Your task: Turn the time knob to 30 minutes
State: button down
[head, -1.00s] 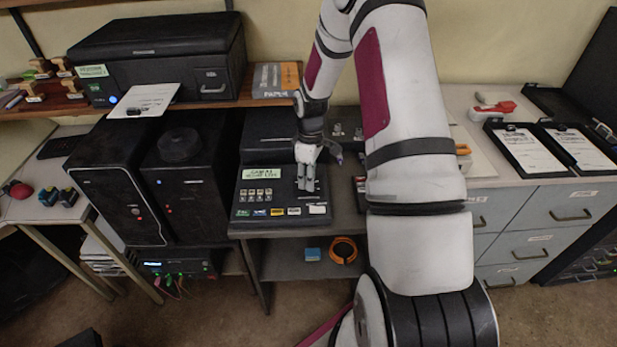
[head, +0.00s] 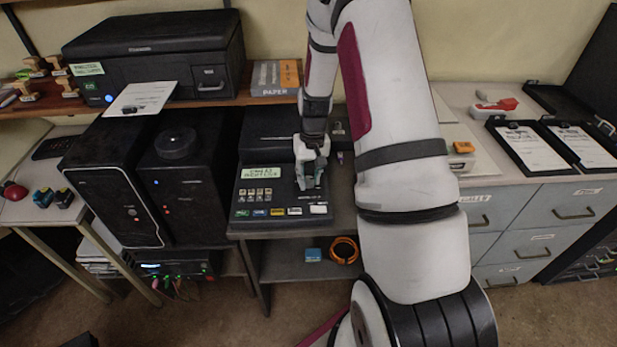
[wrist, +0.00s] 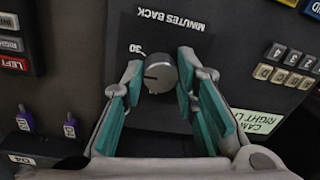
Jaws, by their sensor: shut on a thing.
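The time knob (wrist: 160,75) is a round grey dial on a dark panel in the wrist view, under an upside-down "MINUTES BACK" label (wrist: 170,20). A pale mark on it seems to point left, below the "30" (wrist: 136,48) printed at its upper left. My gripper (wrist: 159,68) is shut on the knob, with one teal-padded finger on each side. In the head view my gripper (head: 311,185) is down at the right part of the dark console (head: 240,200), and it hides the knob there. Other marks around the knob are not visible.
Number keys (wrist: 290,65) and a pale green display (wrist: 259,122) lie to the right in the wrist view. Labelled buttons (wrist: 12,45) and small purple-topped parts (wrist: 25,120) are at the left. Dark monitor-like boxes (head: 110,185) stand left of the console.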

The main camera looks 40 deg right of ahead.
aim_at(311, 180)
jog(key=m+b, duration=0.1)
jog(key=m, duration=0.5)
jog(key=shift+m, duration=0.3)
dwell(0.4)
jog(key=c, duration=1.3)
grip_release()
jog(key=r, duration=1.2)
jog(key=shift+s+d, duration=0.15)
jog(key=shift+s, duration=0.15)
